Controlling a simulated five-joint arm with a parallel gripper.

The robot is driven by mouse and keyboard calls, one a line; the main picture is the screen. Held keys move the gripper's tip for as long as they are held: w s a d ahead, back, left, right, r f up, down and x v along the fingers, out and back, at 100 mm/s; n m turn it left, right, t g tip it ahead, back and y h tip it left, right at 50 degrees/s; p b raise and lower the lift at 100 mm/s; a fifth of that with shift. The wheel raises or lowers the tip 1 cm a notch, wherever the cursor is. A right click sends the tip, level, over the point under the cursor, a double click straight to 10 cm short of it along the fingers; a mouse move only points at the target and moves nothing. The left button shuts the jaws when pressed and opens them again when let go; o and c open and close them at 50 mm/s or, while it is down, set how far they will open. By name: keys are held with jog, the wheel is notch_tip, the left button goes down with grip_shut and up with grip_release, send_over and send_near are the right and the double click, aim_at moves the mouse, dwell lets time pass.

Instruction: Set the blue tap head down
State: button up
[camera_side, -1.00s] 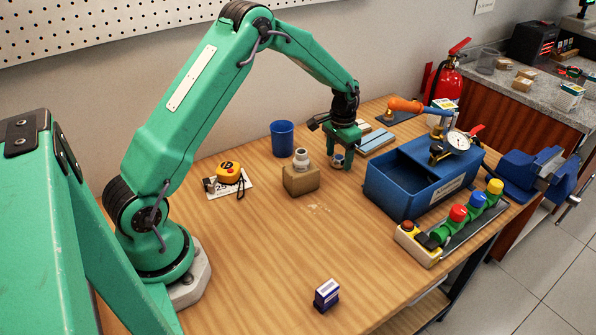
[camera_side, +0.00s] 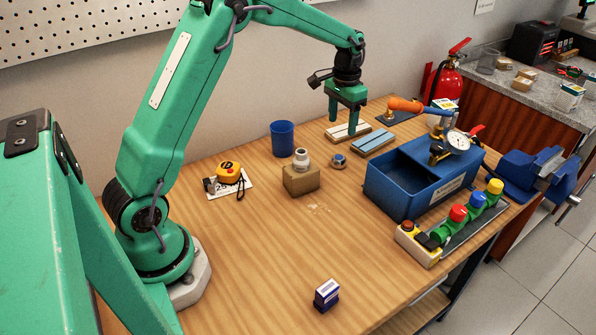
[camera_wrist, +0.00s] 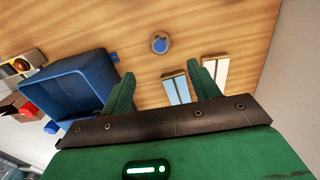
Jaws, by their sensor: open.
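The blue tap head (camera_side: 338,160) is a small round metal piece with a blue top. It stands on the wooden table, right of the cardboard block. It also shows in the wrist view (camera_wrist: 159,44), apart from my fingers. My gripper (camera_side: 342,121) is raised above the table behind the tap head. Its two green fingers are spread with nothing between them, as the wrist view (camera_wrist: 165,85) also shows.
A pale slatted piece (camera_side: 348,132) and a blue slatted piece (camera_side: 375,142) lie behind the tap head. A blue cup (camera_side: 283,138), a cardboard block (camera_side: 301,180) with a pipe fitting (camera_side: 301,158), and a blue toolbox (camera_side: 395,192) stand around it. The front table is mostly clear.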

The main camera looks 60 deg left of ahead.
dwell(0.6)
jog(key=s+d+r+t, duration=0.3)
jog(key=s+d+r, duration=0.3)
jog(key=s+r, duration=0.65)
jog(key=s+d+t, duration=0.2)
jog(key=s+d, duration=0.2)
jog(key=s, duration=1.3)
jog(key=shift+d+f+t, duration=0.15)
jog(key=shift+f+t, duration=0.05)
jog(key=shift+t, duration=0.1)
